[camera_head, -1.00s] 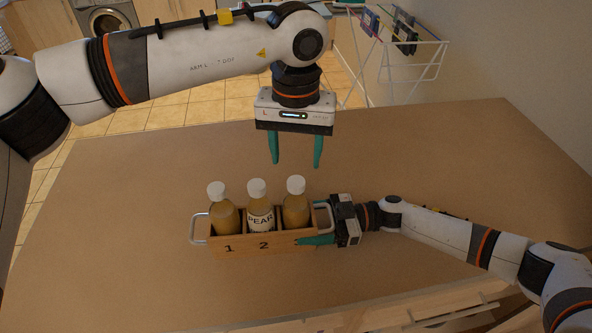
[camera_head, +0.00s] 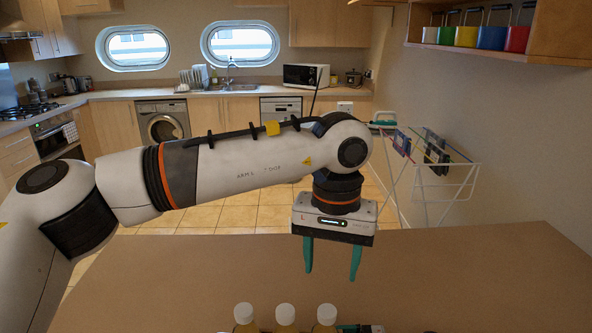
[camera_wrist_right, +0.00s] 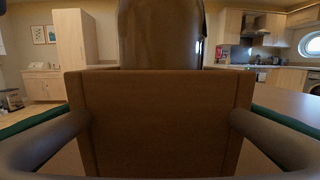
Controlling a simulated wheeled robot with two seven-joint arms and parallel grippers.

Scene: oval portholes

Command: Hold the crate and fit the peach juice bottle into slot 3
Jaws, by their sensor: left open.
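The crate shows as a brown end panel (camera_wrist_right: 160,125) in the right wrist view; in the head view it lies below the picture edge. Three white-capped bottles stand in a row at the bottom edge of the head view: left bottle (camera_head: 243,314), middle bottle (camera_head: 285,315), right bottle (camera_head: 326,315). Their labels are hidden, so I cannot read which is peach. A dark bottle (camera_wrist_right: 160,40) rises behind the panel. My left gripper (camera_head: 331,275) is open and empty, above and behind the bottles. My right gripper (camera_wrist_right: 160,108) has its green fingers along both sides of the crate end, outside the handle (camera_wrist_right: 60,138).
The brown table (camera_head: 450,270) is clear behind and right of the bottles. A white drying rack (camera_head: 440,180) stands beyond it at the right. A wall shelf with coloured containers (camera_head: 490,36) hangs at upper right. Kitchen counters with a microwave (camera_head: 305,76) are far back.

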